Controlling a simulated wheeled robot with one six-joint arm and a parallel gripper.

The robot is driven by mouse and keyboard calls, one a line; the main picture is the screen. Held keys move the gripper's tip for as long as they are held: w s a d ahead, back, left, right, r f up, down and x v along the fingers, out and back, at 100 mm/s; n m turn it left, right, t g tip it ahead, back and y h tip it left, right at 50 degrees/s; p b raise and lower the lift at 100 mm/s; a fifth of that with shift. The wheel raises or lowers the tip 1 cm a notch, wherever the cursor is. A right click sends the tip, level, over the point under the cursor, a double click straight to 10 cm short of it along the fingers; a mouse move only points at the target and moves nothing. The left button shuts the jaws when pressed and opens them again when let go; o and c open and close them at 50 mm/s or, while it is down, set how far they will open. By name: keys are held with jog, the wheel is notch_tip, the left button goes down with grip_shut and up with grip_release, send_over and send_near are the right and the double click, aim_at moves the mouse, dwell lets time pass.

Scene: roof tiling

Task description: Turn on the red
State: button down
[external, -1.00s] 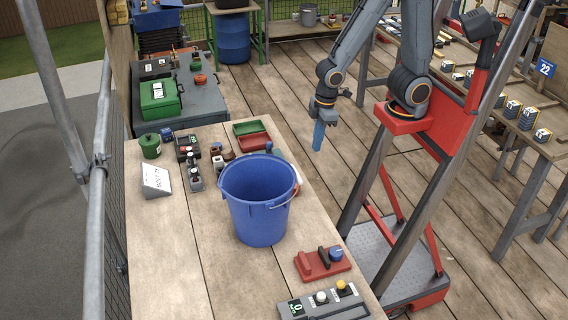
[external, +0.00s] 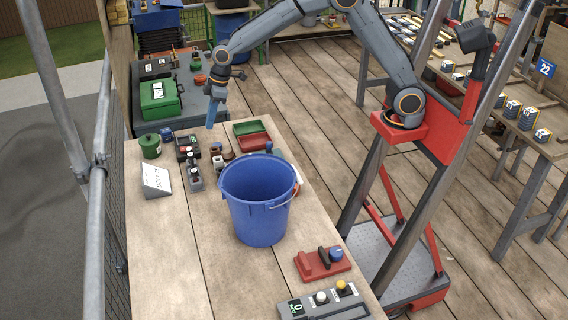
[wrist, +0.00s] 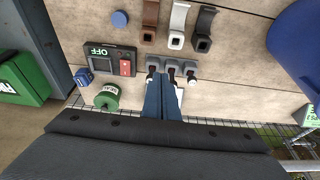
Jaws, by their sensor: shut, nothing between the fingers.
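A dark box with a red rocker (wrist: 125,68) and a display reading OFF (wrist: 98,51) lies left of my fingers in the wrist view. The same box (external: 187,147) is on the wooden table in the external view. Beside it is a row of grey switch units (wrist: 173,63) with small knobs; they also show in the external view (external: 195,180). My gripper (external: 211,125) has blue fingers, is shut and empty, and points down above the far end of the table. In the wrist view my fingertips (wrist: 162,80) overlap the near side of the switch row; contact cannot be told.
A blue bucket (external: 257,205) stands mid-table. A green canister (external: 150,147), a white wedge sign (external: 157,180), red tray (external: 253,141) and lever clips (wrist: 177,25) are near the boxes. A red block with a blue knob (external: 322,263) and a button panel (external: 325,302) lie in front.

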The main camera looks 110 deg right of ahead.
send_over(181, 148)
jog(key=s, duration=0.6)
jog(key=shift+w+a+r+t+b, duration=0.1)
jog(key=shift+w+r+t+b, duration=0.15)
jog(key=shift+t+b, duration=0.2)
jog(key=p+x, duration=0.1)
jog(key=x, duration=0.3)
jog(key=p+x, duration=0.2)
jog(key=x, duration=0.3)
jog(key=s+p+x, duration=0.1)
jog(key=x, duration=0.3)
jog(key=shift+w+f, duration=0.15)
jog(key=shift+f, duration=0.4)
jog(key=shift+f, duration=0.1)
